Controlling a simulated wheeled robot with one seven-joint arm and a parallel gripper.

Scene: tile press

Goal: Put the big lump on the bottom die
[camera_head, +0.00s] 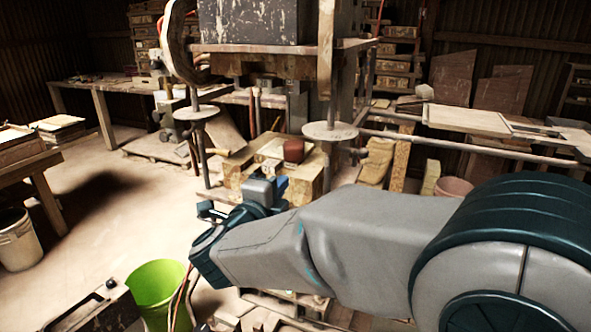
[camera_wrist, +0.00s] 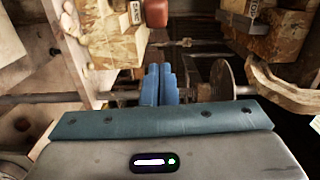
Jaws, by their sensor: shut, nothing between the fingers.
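A reddish-brown lump (camera_head: 294,150) rests on the pale top of the wooden block low in the press, which looks like the bottom die (camera_head: 269,149). The lump also shows at the top edge of the wrist view (camera_wrist: 156,13), partly cut off. My gripper (camera_head: 281,186) is in front of the block in the head view, lower than the lump. In the wrist view, its blue fingers (camera_wrist: 158,72) are together and empty, apart from the lump. No other lump can be clearly made out, so I cannot compare sizes.
The press's upper plate (camera_head: 285,47) hangs above the block, with round discs (camera_head: 330,131) on its side posts. A green bucket (camera_head: 157,287) stands at the front left. The floor at left is mostly open.

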